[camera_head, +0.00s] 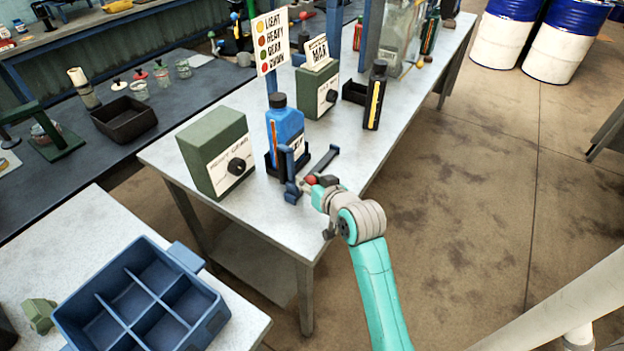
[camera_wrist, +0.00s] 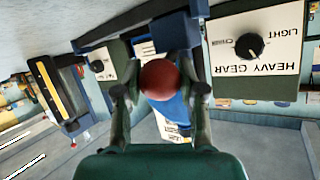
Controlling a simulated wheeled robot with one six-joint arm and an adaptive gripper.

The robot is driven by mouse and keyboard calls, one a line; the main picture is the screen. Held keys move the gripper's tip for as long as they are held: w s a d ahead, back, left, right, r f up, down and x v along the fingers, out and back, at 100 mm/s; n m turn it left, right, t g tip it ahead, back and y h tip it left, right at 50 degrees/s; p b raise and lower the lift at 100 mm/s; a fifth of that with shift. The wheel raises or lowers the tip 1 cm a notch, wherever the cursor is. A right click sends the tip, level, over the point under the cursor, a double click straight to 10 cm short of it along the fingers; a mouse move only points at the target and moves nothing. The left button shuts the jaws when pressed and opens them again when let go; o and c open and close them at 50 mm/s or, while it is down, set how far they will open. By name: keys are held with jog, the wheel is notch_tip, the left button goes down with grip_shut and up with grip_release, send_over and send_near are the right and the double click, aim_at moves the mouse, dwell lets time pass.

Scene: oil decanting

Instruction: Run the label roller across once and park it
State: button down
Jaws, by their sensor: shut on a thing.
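A blue bottle (camera_head: 284,131) with a dark cap and a white label stands upright in a dark cradle on the long bench. In front of it is a dark blue upright piece (camera_head: 290,175), which looks like the label roller. Its red ball knob (camera_head: 311,180) faces my arm. My gripper (camera_head: 316,186) is at the knob, beside the bottle. In the wrist view my gripper (camera_wrist: 160,88) has its fingers on either side of the red knob (camera_wrist: 158,78), shut on it. The blue bottle (camera_wrist: 176,116) shows partly behind it. The roller's contact with the label is hidden.
A green dial box (camera_head: 216,152) stands left of the bottle, and another green dial box (camera_head: 317,91) behind it. A dark bottle (camera_head: 376,96) stands to the right. A blue divided crate (camera_head: 207,322) is at front left.

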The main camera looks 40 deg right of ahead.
jog(key=shift+a+f, duration=0.1)
jog(key=shift+a, duration=0.1)
jog(key=c, duration=0.7)
grip_release()
jog(key=shift+s+a, duration=0.1)
jog(key=shift+v, duration=3.75)
